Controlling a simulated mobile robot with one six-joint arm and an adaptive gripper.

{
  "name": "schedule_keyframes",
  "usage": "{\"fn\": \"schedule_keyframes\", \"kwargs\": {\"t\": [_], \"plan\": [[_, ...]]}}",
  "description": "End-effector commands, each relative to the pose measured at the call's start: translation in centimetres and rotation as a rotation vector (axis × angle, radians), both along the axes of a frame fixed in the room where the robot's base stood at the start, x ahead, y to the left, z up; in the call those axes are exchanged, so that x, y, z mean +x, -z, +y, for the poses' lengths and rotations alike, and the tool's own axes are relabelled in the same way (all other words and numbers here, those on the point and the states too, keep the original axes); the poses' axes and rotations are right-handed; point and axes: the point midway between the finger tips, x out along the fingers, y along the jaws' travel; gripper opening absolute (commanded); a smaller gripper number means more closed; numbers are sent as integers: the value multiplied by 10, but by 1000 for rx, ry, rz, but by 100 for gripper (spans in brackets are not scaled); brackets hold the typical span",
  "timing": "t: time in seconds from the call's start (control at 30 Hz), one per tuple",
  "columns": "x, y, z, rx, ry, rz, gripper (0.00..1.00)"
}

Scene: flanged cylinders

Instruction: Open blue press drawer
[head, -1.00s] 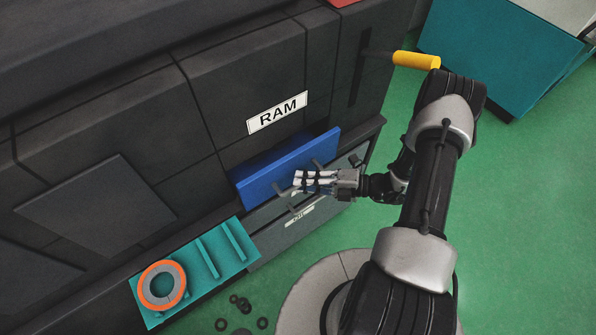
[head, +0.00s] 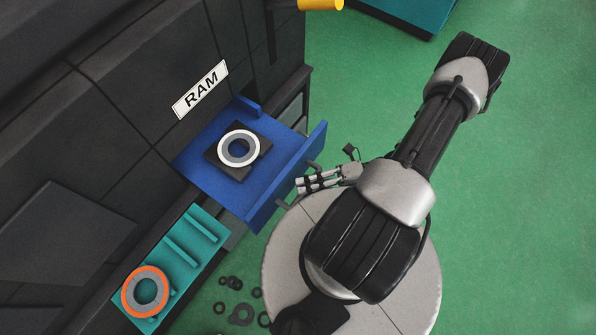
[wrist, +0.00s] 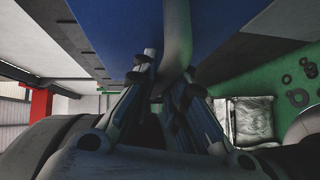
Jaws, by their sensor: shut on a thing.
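The blue press drawer (head: 202,176) stands pulled out from the dark machine under the RAM label (head: 200,88). Inside it a white-and-grey ring (head: 224,150) sits on a dark square block (head: 228,171). My gripper (head: 303,185) is at the drawer's front and shut on its handle (head: 314,165). In the wrist view the gripper's fingers (wrist: 165,80) close around the grey handle bar (wrist: 177,35), with the blue drawer front (wrist: 112,28) behind it. The middle of the handle is hidden by the fingers in the head view.
A teal tray (head: 199,222) left of the drawer holds an orange-rimmed ring (head: 129,292). Several dark rings and washers (head: 241,314) lie on the green floor near my base. A yellow cylinder (head: 320,4) juts out at the top. The floor to the right is open.

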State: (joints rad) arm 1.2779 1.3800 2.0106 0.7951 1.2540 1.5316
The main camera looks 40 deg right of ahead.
Motion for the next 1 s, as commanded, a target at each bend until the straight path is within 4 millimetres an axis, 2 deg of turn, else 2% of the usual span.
{"fn": "schedule_keyframes", "kwargs": {"t": [0.43,0.47,0.73,1.0], "plan": [[-4,0,-1,-1,-1,1,0],[-4,0,-1,-1,-1,1,14],[-4,0,-1,0,-1,0,32],[-3,0,-1,0,0,0,33]]}}
